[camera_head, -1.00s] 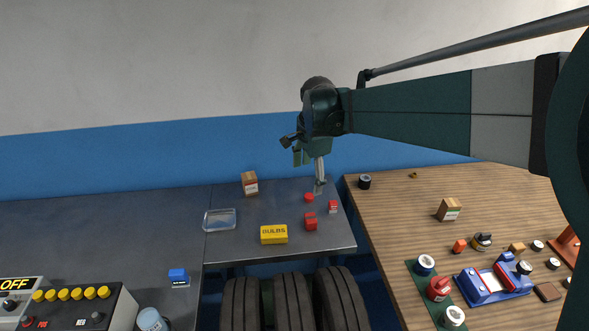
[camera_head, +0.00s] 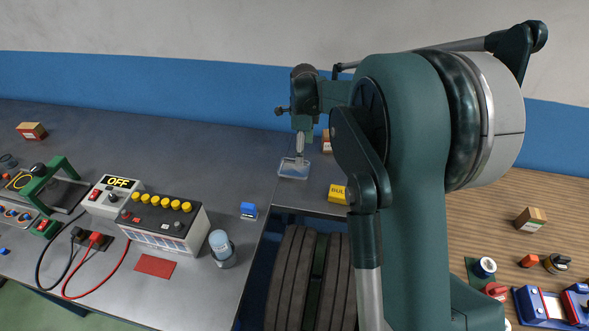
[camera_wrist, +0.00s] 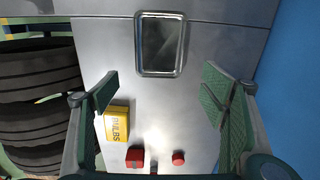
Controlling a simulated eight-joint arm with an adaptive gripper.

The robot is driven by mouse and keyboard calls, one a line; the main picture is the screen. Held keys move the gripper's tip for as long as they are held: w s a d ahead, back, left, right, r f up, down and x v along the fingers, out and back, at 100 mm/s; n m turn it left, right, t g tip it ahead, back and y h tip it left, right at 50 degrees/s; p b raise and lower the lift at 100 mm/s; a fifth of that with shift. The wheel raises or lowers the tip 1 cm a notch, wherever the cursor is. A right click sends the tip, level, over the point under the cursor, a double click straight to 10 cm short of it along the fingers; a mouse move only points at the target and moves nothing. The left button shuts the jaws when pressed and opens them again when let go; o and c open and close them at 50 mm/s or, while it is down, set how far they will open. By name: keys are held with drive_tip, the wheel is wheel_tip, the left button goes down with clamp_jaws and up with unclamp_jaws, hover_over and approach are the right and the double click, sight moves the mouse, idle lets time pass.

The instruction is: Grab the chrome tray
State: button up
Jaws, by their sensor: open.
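The chrome tray (camera_wrist: 160,44) is a shiny rectangular shallow dish with rounded corners. It lies flat and empty on the grey metal table, at the top middle of the wrist view. In the head view the tray (camera_head: 294,169) is near the table's seam, partly behind my gripper (camera_head: 299,158). In the wrist view my gripper (camera_wrist: 162,88) is open and empty, its green-padded fingers wide apart. The tray appears beyond the fingertips and is not between them. The exact height of the fingers above the table is hard to tell.
A yellow bulbs box (camera_wrist: 117,124) and red items (camera_wrist: 135,156) lie near the fingers in the wrist view. Black tyres (camera_head: 310,270) stand before the table. A control box (camera_head: 160,222), blue block (camera_head: 248,210) and jar (camera_head: 221,247) stand left. A wooden bench (camera_head: 480,220) is right.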

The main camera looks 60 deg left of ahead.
sight(294, 170)
drive_tip(key=shift+s+a+f, duration=0.75)
drive_tip(key=shift+s+a, duration=0.2)
drive_tip(key=shift+s, duration=0.15)
drive_tip(key=shift+f, duration=1.3)
drive_tip(key=shift+a+f, duration=0.1)
drive_tip(key=shift+f, duration=2.55)
drive_tip(key=c, duration=1.1)
